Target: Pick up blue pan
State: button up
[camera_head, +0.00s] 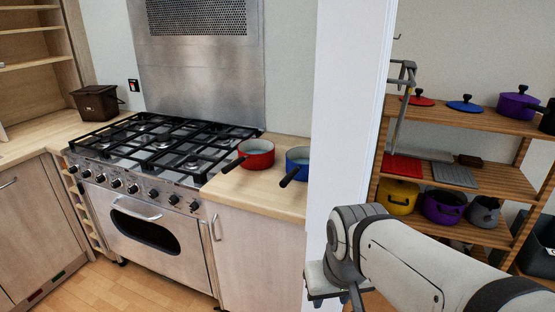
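The blue pan (299,158) stands on the light wooden counter, right of the cooker. Its dark handle points down-left toward the counter's front edge. Its right side is cut off from view by the white wall end. A red pan (256,153) stands just left of it, also with a dark handle pointing down-left. My gripper (336,286) is only partly in view at the bottom, below my wrist. It is in front of the wall end, lower in the picture than the blue pan and apart from it. Its fingers cannot be made out.
The range cooker (150,215) with black grates is at left of the pans. The white wall end (345,100) stands close to the blue pan. Wooden shelves (470,122) at right hold several pots and lids. A brown bin (96,103) is at the back left. Floor shows at lower left.

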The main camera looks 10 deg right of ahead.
aim_at(297, 158)
jog(key=k, duration=0.6)
jog(key=u, duration=0.5)
jog(key=i, duration=1.8)
jog(key=u, duration=0.25)
